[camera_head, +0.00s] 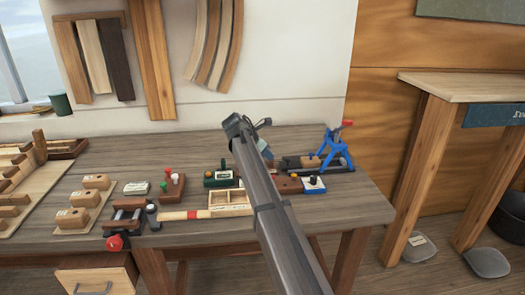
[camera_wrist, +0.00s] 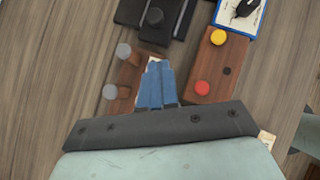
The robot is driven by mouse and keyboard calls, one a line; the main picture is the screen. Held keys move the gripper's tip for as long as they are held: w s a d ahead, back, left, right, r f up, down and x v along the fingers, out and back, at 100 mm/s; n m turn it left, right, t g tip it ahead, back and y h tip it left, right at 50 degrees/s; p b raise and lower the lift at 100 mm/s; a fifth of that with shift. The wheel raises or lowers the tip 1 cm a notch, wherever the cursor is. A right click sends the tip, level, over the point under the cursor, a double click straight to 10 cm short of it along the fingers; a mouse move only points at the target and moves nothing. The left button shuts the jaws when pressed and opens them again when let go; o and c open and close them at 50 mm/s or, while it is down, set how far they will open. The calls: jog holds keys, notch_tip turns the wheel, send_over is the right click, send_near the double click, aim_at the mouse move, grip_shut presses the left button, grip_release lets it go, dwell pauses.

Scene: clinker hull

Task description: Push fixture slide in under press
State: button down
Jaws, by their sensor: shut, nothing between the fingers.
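The blue press (camera_head: 335,150) with a red-tipped handle stands at the right back of the bench in the head view. A dark fixture base (camera_head: 310,166) with a wooden piece lies at its foot, to its left. In the wrist view a black part with a dark round knob (camera_wrist: 152,18) shows at the top edge; it looks like the slide, cut off by the frame. My gripper (camera_wrist: 155,84) has its blue fingers shut and empty, short of the black part and apart from it in the picture. My arm hides the fingers in the head view.
A wooden block with red and yellow buttons (camera_wrist: 212,72) lies right of my fingers. A wooden piece with grey pegs (camera_wrist: 124,75) lies on their left. A blue-edged box (camera_head: 313,185) sits in front of the press. A compartment tray (camera_head: 228,208) is nearer the front edge.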

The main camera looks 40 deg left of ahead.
aim_at(312, 160)
jog(key=w+f, duration=0.1)
jog(key=w, duration=0.1)
jog(key=w+d+f, duration=0.1)
jog(key=w+f, duration=0.1)
jog(key=shift+w+d+f, duration=0.1)
jog(key=shift+d, duration=0.05)
jog(key=shift+w+d+f, duration=0.1)
jog(key=shift+w+d, duration=0.1)
jog(key=shift+w, duration=0.3)
jog(key=shift+w+d+f, duration=0.1)
jog(key=shift+w+d, duration=0.05)
jog(key=shift+w, duration=0.3)
jog(key=w+d, duration=0.7)
jog(key=shift+w+d+r, duration=0.1)
jog(key=shift+w+d, duration=0.25)
jog(key=s, duration=0.1)
jog(key=s+a, duration=0.1)
jog(key=s, duration=0.2)
jog(key=shift+s+a+r, duration=0.25)
jog(key=shift+s+r, duration=0.05)
jog(key=shift+r, duration=0.1)
jog(key=v, duration=0.9)
jog(key=shift+r, duration=0.3)
